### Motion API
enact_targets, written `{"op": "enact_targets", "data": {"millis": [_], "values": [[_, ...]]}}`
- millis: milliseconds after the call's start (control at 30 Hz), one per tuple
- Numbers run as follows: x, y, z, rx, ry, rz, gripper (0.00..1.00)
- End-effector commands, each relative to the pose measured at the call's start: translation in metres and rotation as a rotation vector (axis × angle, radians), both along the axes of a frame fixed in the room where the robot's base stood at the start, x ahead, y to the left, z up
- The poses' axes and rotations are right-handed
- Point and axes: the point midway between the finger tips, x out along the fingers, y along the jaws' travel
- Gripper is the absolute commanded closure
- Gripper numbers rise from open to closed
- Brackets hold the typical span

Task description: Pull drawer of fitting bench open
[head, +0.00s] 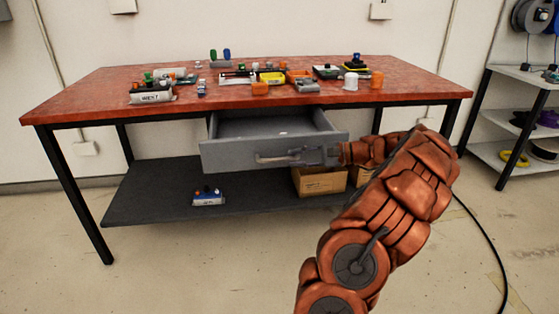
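The fitting bench (60,108) has a red top and black legs and stands against the wall. My orange arm comes in from the lower right. My gripper (318,157) is at the right half of the drawer front, by the handle (275,158). The fingers are small and grey against the grey front, so I cannot tell whether they are closed on the handle.
Several small devices and parts crowd the bench top. The dark lower shelf (150,195) holds a small blue-and-white device (208,197) and cardboard boxes (318,181) below the drawer. A shelf rack (490,150) stands at right. A black cable lies on the floor right of my arm. The front-left floor is clear.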

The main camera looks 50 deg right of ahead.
Motion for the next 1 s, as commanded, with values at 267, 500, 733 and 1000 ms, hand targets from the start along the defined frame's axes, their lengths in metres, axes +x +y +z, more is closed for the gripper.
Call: {"op": "enact_targets", "data": {"millis": [267,500,733,1000], "values": [[0.032,0.022,-0.009,-0.002,0.001,0.004,0.75],[0.044,0.031,-0.012,0.000,0.000,0.005,0.75],[0.045,0.031,-0.012,-0.001,0.001,0.003,0.75],[0.045,0.031,-0.012,-0.001,0.001,0.003,1.00]]}}
